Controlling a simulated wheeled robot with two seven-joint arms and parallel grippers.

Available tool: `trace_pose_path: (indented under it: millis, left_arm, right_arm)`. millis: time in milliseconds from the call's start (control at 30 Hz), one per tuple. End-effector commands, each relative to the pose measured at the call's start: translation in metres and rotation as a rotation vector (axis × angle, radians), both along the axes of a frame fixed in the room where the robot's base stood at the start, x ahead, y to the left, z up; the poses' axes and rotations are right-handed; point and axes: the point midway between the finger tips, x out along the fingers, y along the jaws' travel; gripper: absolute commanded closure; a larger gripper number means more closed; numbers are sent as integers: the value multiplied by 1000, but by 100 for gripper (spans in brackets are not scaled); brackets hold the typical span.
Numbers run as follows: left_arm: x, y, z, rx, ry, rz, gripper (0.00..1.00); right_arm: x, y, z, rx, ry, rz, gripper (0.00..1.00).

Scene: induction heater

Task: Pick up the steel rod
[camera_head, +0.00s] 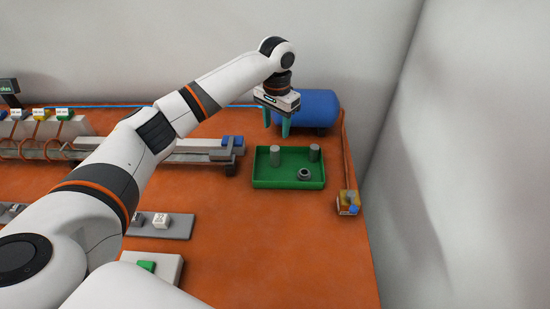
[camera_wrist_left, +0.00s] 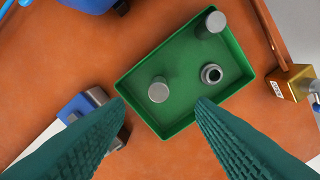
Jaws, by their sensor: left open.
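The green tray (camera_head: 262,184) stands on the orange table and also shows in the left wrist view (camera_wrist_left: 178,127). In it, two grey cylinders stand upright: one at the left (camera_head: 275,156) and one at the back right (camera_head: 314,153). Either could be the steel rod; I cannot tell which. In the left wrist view, one cylinder (camera_wrist_left: 158,90) shows between my fingers and the other (camera_wrist_left: 213,23) is farther off. A short hollow grey ring (camera_head: 304,174) lies near them. My left gripper (camera_head: 276,126) is open and empty above the tray, fingers pointing down. My right gripper is out of view.
A blue tank (camera_head: 305,108) lies behind the tray. A yellow fitting with a blue top (camera_head: 347,204) stands right of it, near the wall. A rail assembly with a blue block (camera_head: 227,141) stands to the left. The table in front of the tray is clear.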

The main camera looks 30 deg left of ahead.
Motion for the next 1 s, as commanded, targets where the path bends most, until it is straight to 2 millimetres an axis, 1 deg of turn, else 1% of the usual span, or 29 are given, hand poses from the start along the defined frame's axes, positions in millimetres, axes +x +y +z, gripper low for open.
trace_pose_path:
  millis: [33, 100, 200, 367, 433, 567, 600, 700, 800, 1000]
  left_arm:
    - [-1, 0, -9, 1, 5, 1, 50]
    - [-1, 1, -21, 2, 3, 1, 50]
    - [-1, 0, -34, 1, 3, -1, 50]
    - [-1, 0, -45, 1, 1, -1, 50]
    - [-2, 1, -52, 2, 3, -1, 50]
    - [-4, 3, -71, 2, 3, -1, 50]
    - [-4, 3, -78, 1, 3, -1, 50]
    - [-4, 2, -90, 0, 2, -1, 50]
    - [-4, 3, -95, 0, 0, -1, 50]
    - [-4, 3, -95, 1, -1, -2, 50]
  right_arm:
    - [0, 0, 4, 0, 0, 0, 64]
    - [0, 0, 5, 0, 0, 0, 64]
    - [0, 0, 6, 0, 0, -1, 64]
    - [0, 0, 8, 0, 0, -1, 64]
    - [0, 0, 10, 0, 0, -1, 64]
    - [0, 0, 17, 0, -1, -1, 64]
    - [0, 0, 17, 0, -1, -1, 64]
    - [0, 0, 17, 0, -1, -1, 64]
    - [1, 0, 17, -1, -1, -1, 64]
    - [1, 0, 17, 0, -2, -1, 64]
